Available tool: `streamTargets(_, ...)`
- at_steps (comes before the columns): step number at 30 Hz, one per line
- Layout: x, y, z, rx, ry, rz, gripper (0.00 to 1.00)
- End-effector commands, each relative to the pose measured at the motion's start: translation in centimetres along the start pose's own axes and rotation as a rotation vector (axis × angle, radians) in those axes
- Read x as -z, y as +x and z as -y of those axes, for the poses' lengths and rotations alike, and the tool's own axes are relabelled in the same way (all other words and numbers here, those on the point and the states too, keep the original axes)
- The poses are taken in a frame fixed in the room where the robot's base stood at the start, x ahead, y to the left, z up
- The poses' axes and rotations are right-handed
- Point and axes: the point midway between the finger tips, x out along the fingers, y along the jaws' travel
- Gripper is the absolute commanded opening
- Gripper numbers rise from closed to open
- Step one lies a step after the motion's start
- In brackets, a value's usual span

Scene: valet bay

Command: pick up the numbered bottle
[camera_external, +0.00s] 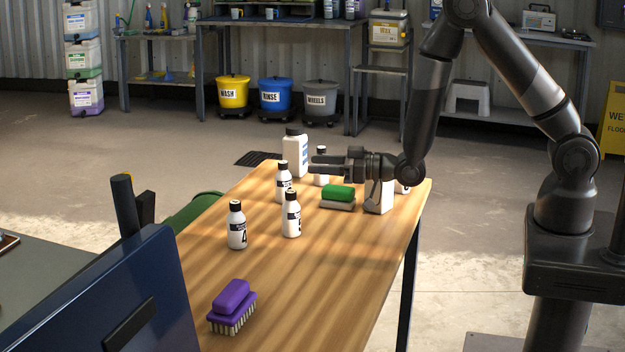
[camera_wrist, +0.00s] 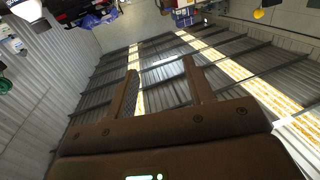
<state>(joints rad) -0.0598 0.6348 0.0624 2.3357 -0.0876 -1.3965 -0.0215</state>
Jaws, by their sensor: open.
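Several small white bottles with black caps and dark label bands stand upright on the wooden table (camera_external: 300,285). The front left bottle (camera_external: 237,230) carries a mark like an "A". The front right bottle (camera_external: 291,219) and the one behind it (camera_external: 283,182) have marks too small to read. Another bottle (camera_external: 321,179) is partly hidden behind my gripper (camera_external: 318,161). I cannot tell which bottle bears a number. My gripper is open and empty, its fingers pointing left above the far part of the table. The wrist view shows the two spread fingers (camera_wrist: 162,75) with no bottle between them.
A larger white bottle (camera_external: 295,155) stands at the back. A green-topped block (camera_external: 338,195) and a white object (camera_external: 378,197) sit below my gripper. A purple brush (camera_external: 232,306) lies at the front. The table's right front is clear. A dark blue panel (camera_external: 120,300) fills the lower left.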

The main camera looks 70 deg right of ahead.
Motion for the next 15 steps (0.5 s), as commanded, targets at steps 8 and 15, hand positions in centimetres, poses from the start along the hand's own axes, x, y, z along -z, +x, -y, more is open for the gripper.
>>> streamTargets(8,-3.6,0.0,0.0,0.001,0.000,0.004,0.48)
streamTargets(15,-7.0,0.0,0.0,0.000,0.000,0.004,0.48)
